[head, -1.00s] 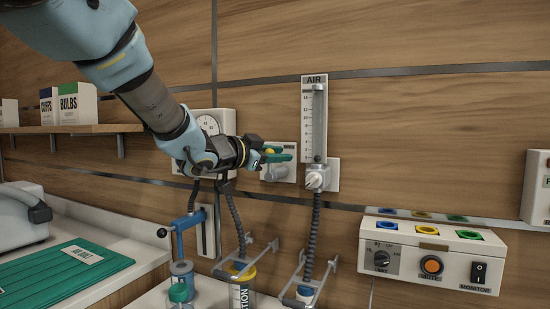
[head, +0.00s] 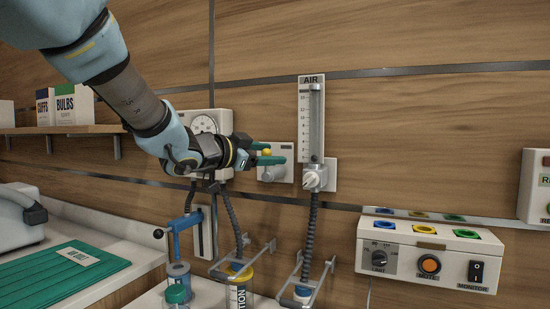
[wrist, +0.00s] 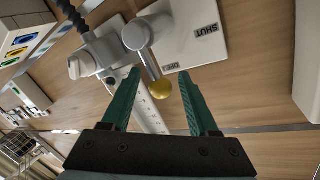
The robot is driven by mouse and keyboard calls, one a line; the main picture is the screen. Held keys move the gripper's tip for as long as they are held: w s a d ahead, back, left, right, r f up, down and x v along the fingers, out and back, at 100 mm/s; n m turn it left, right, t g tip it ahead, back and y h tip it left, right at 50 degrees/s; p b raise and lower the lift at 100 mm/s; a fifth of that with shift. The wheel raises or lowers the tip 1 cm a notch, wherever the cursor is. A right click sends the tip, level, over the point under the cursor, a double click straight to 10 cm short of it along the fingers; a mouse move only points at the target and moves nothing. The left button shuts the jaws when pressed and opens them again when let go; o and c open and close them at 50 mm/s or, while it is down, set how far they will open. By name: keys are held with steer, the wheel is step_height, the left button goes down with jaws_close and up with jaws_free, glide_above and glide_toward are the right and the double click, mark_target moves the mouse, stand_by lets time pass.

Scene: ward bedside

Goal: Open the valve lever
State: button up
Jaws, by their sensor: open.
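The valve is a pale wall plate (head: 288,149) with a round grey hub (wrist: 137,33) and a thin metal lever (wrist: 151,65) ending in a yellow knob (wrist: 162,89). The yellow knob (head: 266,152) also shows in the head view. My gripper (head: 277,153) is open, its green fingers above and below the knob there. In the wrist view my gripper (wrist: 161,88) has the knob between its fingertips, nearer the right one, with gaps on both sides. The plate reads SHUT at one edge; a second, small label lies close beside the lever and is hard to read.
The AIR flowmeter (head: 312,118) stands just right of the valve, with a hose below. Wire holders with canisters (head: 240,290) hang below. A monitor box (head: 430,250) is at lower right.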

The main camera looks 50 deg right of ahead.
steer(key=a+b, duration=0.1)
steer(key=a, duration=0.7)
steer(key=shift+w+a+r+b, duration=0.15)
steer(key=shift+w+r+b, duration=0.05)
steer(key=shift+r+b, duration=0.15)
steer(key=w+a+f+n+t+y, duration=0.2)
steer(key=w+a+f+n+t, duration=0.3)
steer(key=w, duration=0.4)
steer(key=w+a+f+n+t+y, duration=0.3)
steer(key=w+a+f, duration=0.1)
steer(key=w+a, duration=0.35)
steer(key=w+a+f+n+t+y, duration=0.1)
steer(key=w+a+f+n+y, duration=0.2)
steer(key=a+f, duration=0.3)
steer(key=w+a+f+n+t+y, duration=0.1)
steer(key=w+a+f+n+y, duration=0.25)
steer(key=a, duration=0.45)
steer(key=s+a+f+n+g+y, duration=0.15)
steer(key=a+f, duration=0.25)
steer(key=a, duration=0.4)
steer(key=s+a+f+n+g+y, duration=0.1)
steer(key=a+f+n+y, duration=0.2)
steer(key=a, duration=0.5)
steer(key=s+a+f+n+g, duration=0.4)
steer(key=s+a+f, duration=0.3)
steer(key=s, duration=0.3)
steer(key=shift+s+a+g+y, duration=0.35)
steer(key=shift+s+a+y, duration=0.05)
steer(key=shift+a, duration=0.35)
